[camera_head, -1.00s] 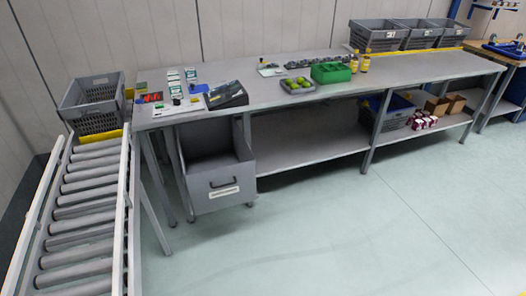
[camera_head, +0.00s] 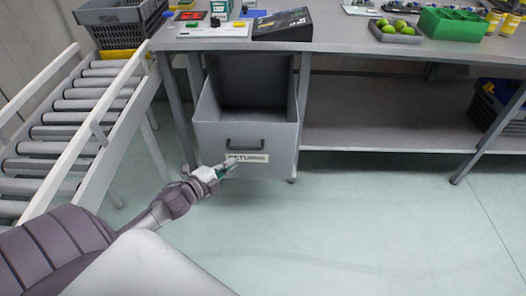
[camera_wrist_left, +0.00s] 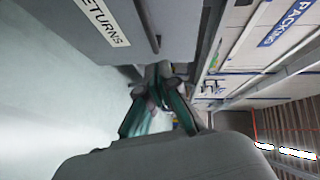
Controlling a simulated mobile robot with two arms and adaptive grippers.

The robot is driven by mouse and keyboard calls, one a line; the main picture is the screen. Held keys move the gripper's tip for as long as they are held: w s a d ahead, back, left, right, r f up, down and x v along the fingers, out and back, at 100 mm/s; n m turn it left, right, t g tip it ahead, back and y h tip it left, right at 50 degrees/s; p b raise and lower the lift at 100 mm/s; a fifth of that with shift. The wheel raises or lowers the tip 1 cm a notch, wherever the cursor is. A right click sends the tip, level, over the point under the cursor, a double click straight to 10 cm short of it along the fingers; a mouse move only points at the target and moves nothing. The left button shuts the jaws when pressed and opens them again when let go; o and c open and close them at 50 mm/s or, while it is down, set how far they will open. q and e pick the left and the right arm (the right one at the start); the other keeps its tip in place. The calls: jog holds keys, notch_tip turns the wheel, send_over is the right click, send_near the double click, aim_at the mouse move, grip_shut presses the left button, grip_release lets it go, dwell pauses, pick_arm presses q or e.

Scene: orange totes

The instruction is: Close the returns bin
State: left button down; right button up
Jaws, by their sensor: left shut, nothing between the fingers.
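The returns bin (camera_head: 272,138) is a grey box under the left end of the bench in the head view. It stands pulled out, with its open top showing. Its front has a dark handle (camera_head: 245,145) and a white label below the handle. My left gripper (camera_head: 232,164) is shut and empty, at the label's left part, just below the handle. Whether it touches the front I cannot tell. In the left wrist view the shut fingers (camera_wrist_left: 160,72) are beside the bin front (camera_wrist_left: 165,30), with the label (camera_wrist_left: 104,20) at upper left. My right gripper is not in view.
The bench (camera_head: 340,38) above holds a black box (camera_head: 282,25), a tray of green fruit (camera_head: 396,32) and a green crate (camera_head: 453,24). A roller conveyor (camera_head: 85,115) stands at the left. Bench legs flank the bin. The floor in front is clear.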

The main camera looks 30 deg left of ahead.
pick_arm(q)
notch_tip(320, 180, up, 4)
jog(key=w+d+m+t+h+b, duration=0.1)
jog(key=w+d+m+h+b, duration=0.1)
jog(key=d+m, duration=0.1)
jog(key=b, duration=0.1)
send_near(271, 125)
jog(key=w+d, duration=0.2)
jog(key=d, duration=0.1)
jog(key=w, duration=0.1)
jog(key=w+a, duration=0.1)
jog(key=w, duration=0.1)
jog(key=shift+w+m+b, duration=0.15)
jog(key=shift+m+b, duration=0.15)
jog(key=shift+b, duration=0.05)
jog(key=shift+w+a, duration=0.25)
jog(key=shift+w, duration=0.15)
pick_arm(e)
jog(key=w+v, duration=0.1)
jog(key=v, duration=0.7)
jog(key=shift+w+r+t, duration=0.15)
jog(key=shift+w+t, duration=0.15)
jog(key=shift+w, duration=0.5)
